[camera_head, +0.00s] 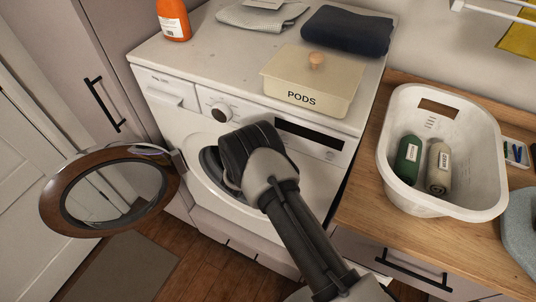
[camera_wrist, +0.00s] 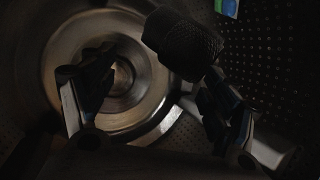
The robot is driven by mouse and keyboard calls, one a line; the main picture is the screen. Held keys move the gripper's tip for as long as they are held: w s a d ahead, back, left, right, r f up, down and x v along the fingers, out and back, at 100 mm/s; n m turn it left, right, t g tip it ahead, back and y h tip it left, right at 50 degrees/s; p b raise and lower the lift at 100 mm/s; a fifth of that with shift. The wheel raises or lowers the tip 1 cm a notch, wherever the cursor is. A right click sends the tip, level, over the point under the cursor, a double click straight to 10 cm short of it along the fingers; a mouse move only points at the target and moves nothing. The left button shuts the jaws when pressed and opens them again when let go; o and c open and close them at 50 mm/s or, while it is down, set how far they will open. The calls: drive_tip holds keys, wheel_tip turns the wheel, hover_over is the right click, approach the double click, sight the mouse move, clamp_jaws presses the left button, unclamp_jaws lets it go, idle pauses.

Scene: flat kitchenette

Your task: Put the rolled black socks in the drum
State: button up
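The white washing machine (camera_head: 185,130) stands with its round brown-rimmed door (camera_head: 60,220) swung open to the left. My arm reaches into its opening, and my gripper is hidden inside in the head view. In the wrist view, the dark perforated drum (camera_wrist: 275,60) and its metal back surround my gripper (camera_wrist: 155,90). The two fingers are spread wide apart. The rolled black socks (camera_wrist: 183,43) show beyond the fingers, nearer the right fingertip. The dim light does not show whether they touch that finger or what they rest on.
A PODS box (camera_head: 315,80), dark folded cloth (camera_head: 348,30), grey cloth (camera_head: 262,15) and orange bottle (camera_head: 173,20) stand on the machine. A white basket (camera_head: 470,190) with two rolled bundles sits on the wooden counter. A small blue-green patch (camera_wrist: 228,8) shows in the drum.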

drive_tip(key=shift+o, duration=1.2)
drive_tip(key=v, duration=1.2)
drive_tip(key=shift+s, duration=0.1)
